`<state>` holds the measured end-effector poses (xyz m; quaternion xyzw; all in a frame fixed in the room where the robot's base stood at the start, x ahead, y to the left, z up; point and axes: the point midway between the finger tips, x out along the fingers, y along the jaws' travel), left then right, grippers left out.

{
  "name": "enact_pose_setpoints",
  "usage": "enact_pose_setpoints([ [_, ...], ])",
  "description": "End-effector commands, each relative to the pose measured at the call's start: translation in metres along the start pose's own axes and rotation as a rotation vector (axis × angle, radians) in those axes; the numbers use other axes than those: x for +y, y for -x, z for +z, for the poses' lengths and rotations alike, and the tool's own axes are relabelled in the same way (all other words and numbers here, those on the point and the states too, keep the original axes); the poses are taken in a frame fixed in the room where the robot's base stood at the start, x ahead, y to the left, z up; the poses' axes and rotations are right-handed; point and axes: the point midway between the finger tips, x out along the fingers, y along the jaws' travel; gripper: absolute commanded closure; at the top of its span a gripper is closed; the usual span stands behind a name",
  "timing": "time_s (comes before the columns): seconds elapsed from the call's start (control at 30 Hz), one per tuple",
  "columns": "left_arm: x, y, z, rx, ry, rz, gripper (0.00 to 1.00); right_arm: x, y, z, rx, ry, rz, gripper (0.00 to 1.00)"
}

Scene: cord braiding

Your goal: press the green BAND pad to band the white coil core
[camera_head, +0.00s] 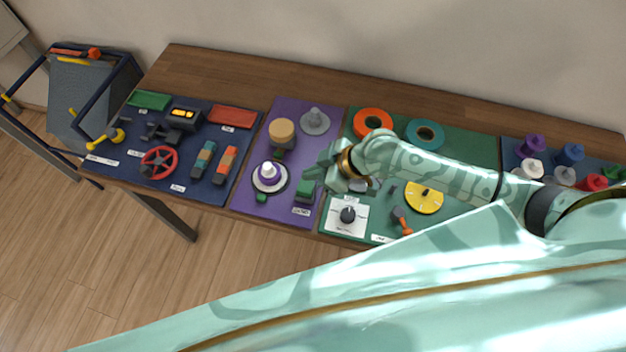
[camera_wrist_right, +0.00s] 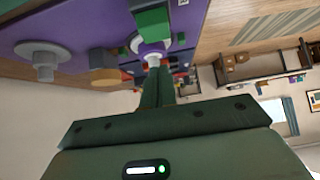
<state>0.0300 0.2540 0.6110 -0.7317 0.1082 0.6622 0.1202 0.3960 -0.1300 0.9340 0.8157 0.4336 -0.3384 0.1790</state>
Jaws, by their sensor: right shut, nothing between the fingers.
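The white coil core (camera_head: 267,168), with purple around it, stands on a white disc on the purple mat (camera_head: 243,197). In the right wrist view its white tip (camera_wrist_right: 153,57) shows just beyond my fingertips. A green block (camera_head: 304,191) sits on the mat to the right of the core, above a white label too small to read; it is likely the BAND pad. A green block (camera_wrist_right: 152,22) also shows near the top of the wrist view. My right gripper (camera_head: 314,173) is shut and empty, close to the green block; contact cannot be told. My left gripper is not in view.
A tan cylinder (camera_head: 282,131) and a grey spool (camera_head: 315,120) stand at the mat's back. Smaller green pieces (camera_head: 262,198) lie near the core. Left is a blue mat with a red handwheel (camera_head: 159,162).

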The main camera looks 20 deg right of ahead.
Motion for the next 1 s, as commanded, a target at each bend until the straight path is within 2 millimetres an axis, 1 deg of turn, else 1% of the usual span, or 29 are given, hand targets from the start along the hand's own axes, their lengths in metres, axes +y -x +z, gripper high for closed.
enact_pose_setpoints([
  [0.03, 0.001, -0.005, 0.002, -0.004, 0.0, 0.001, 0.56, 0.0, -0.008, 0.008, -0.002, -0.003, -0.001, 1.0],
  [0.1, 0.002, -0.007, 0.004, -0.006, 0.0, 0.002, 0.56, 0.0, -0.015, 0.017, -0.003, -0.002, -0.001, 1.0],
  [0.2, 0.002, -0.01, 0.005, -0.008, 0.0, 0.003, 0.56, 0.0, -0.022, 0.024, -0.003, -0.001, 0.0, 1.0],
  [0.37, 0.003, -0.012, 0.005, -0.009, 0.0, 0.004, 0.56, 0.0, -0.027, 0.028, -0.001, 0.0, 0.0, 1.0],
  [0.7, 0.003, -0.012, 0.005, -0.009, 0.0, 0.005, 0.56, 0.0, -0.027, 0.029, -0.001, 0.0, 0.001, 1.0],
  [0.9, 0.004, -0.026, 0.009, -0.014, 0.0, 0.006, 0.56, 0.001, -0.042, 0.045, -0.002, 0.0, 0.0, 1.0],
  [1.0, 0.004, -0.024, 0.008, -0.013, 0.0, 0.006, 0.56, 0.0, -0.041, 0.044, -0.003, 0.001, 0.0, 1.0],
])
